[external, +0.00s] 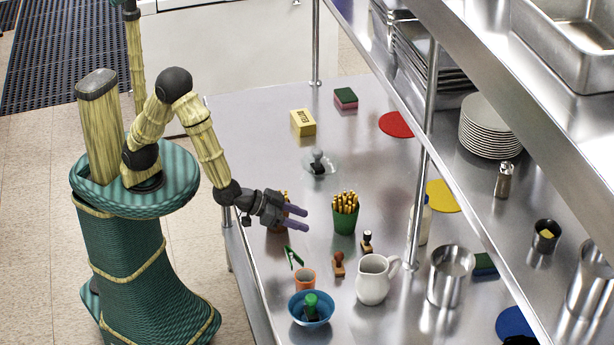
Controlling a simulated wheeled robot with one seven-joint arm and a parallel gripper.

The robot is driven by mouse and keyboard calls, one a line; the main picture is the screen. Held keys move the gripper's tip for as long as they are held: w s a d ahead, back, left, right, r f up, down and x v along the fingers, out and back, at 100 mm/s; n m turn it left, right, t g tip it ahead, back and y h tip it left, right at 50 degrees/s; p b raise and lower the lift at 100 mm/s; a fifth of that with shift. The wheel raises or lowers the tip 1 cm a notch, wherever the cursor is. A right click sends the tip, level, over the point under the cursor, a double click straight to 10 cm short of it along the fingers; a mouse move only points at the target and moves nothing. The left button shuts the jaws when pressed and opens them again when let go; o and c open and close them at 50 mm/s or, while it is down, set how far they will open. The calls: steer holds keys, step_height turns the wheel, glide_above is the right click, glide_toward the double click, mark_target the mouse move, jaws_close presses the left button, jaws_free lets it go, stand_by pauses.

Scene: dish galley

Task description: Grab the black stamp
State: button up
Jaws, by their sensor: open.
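My gripper (301,218) has two purple fingers, apart and empty, reaching right over the steel counter. A small stamp with a dark knob and pale middle (367,240) stands on the counter right of and below the fingertips, just in front of the green cup. Another stamp-like object with a grey knob and black base (318,163) sits on a clear dish (333,170), above the gripper in the picture. I cannot tell for certain which of these two is the black stamp. A reddish-brown stamp (338,264) stands nearer the front. My gripper touches none of them.
A green cup of yellow sticks (344,221) stands right of the fingertips. An orange-brown object (280,222) is partly hidden by my gripper. A white pitcher (373,281), orange pot (305,280) and blue bowl (297,311) crowd the front. A shelf post (420,190) rises at right.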

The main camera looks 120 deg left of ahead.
steer(key=shift+w+a+n+y, duration=0.15)
steer(key=shift+a+n+y, duration=0.35)
steer(key=shift+y, duration=0.4)
steer(key=shift+w+a, duration=0.1)
steer(key=p, duration=0.1)
glide_toward(365, 233)
steer(key=x, duration=0.2)
steer(key=shift+w+a, duration=0.2)
steer(key=shift+a, duration=0.2)
steer(key=shift+w+f, duration=0.1)
steer(key=shift+w, duration=0.05)
steer(key=shift+a, duration=0.1)
steer(key=p+x, duration=0.1)
steer(key=x, duration=0.4)
steer(key=shift+w+f, duration=0.1)
steer(key=shift+w, duration=0.05)
jaws_close()
